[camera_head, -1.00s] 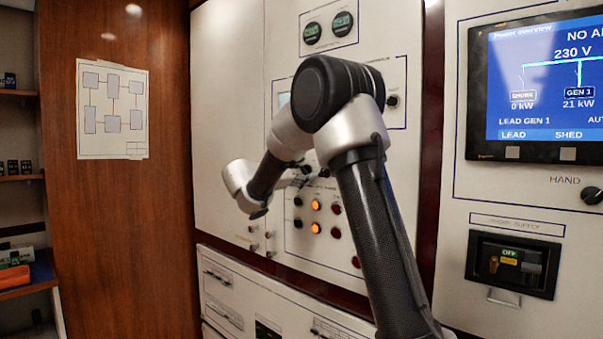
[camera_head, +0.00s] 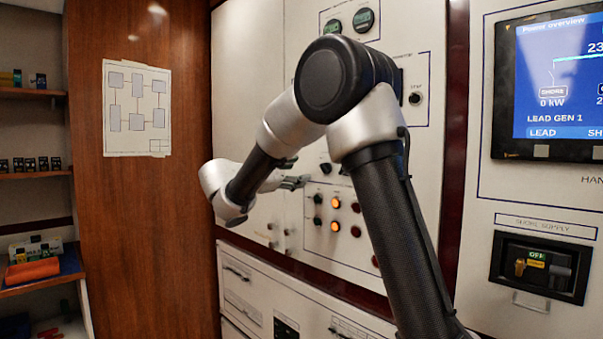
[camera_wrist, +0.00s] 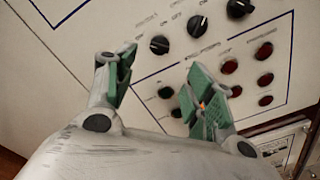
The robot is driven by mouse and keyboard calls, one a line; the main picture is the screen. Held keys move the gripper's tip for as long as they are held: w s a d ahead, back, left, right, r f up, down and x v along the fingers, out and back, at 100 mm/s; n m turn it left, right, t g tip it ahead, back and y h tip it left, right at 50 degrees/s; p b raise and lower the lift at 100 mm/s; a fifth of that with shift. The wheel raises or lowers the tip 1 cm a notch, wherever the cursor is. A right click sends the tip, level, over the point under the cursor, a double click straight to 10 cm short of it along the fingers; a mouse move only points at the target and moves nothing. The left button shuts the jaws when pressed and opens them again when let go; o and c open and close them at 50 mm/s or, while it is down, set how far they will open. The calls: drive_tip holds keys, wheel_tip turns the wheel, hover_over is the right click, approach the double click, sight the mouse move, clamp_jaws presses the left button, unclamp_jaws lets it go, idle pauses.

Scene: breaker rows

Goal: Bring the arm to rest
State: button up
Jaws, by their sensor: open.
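My arm is bent in front of the white switchboard panel (camera_head: 245,60). My gripper shows in the head view (camera_head: 290,172), partly hidden behind my forearm, with its fingers pointing right. In the wrist view my gripper (camera_wrist: 160,85) is open and empty, its green-padded fingers wide apart. The panel with black rotary knobs (camera_wrist: 197,25) and red buttons (camera_wrist: 265,50) lies beyond the fingertips. I cannot tell the exact gap between fingers and panel.
A shore supply breaker (camera_head: 540,265) and a lit screen (camera_head: 555,80) are on the right. Drawers (camera_head: 270,300) run below the panel. A wooden wall with a diagram sheet (camera_head: 137,108) and shelves (camera_head: 35,175) stand at the left.

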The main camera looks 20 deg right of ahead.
idle(0.4)
drive_tip(key=s+d+f+m+g+y, duration=0.2)
drive_tip(key=s+f+m+g+y, duration=0.15)
drive_tip(key=s+f, duration=0.45)
drive_tip(key=s+d+f+m+g+y, duration=0.2)
drive_tip(key=s+f+y, duration=0.3)
drive_tip(key=s+f, duration=0.3)
drive_tip(key=s+a+m+t+y, duration=0.1)
drive_tip(key=s+m+y, duration=0.3)
drive_tip(key=s, duration=0.6)
drive_tip(key=s+a+m+t+y, duration=0.2)
drive_tip(key=s+m+y, duration=0.1)
drive_tip(key=s, duration=0.7)
drive_tip(key=shift+s+a+f+m+t+y, duration=0.25)
drive_tip(key=shift+m+t+y, duration=0.1)
drive_tip(key=shift+y, duration=0.4)
